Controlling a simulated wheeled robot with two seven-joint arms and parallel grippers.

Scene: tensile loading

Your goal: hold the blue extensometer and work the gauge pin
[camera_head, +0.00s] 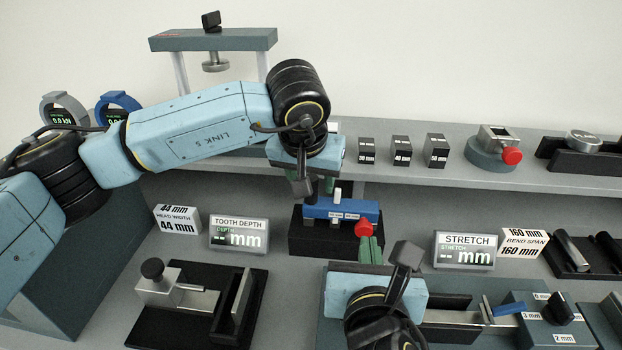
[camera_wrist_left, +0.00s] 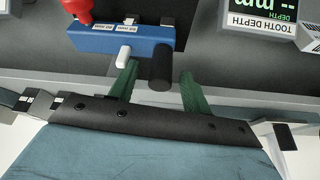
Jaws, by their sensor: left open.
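The blue extensometer (camera_head: 341,209) lies on a black block (camera_head: 312,240) in mid-bench, with white labels and a red knob (camera_head: 363,229) at its right front. In the left wrist view the extensometer (camera_wrist_left: 120,38) shows a white peg (camera_wrist_left: 124,54) and a black cylinder (camera_wrist_left: 160,72); I cannot tell which part is the gauge pin. My left gripper (camera_head: 317,192) is open above the extensometer's left part. In the wrist view its green fingers (camera_wrist_left: 159,78) stand either side of the black cylinder, apart from it. My right gripper (camera_head: 370,242) has its fingertips close by the red knob; contact is unclear.
The tooth depth display (camera_head: 239,234) stands to the left and the stretch display (camera_head: 464,251) to the right. A black clamp fixture (camera_head: 190,310) lies front left. The raised shelf (camera_head: 400,172) behind carries small black blocks. My right arm covers part of the front bench.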

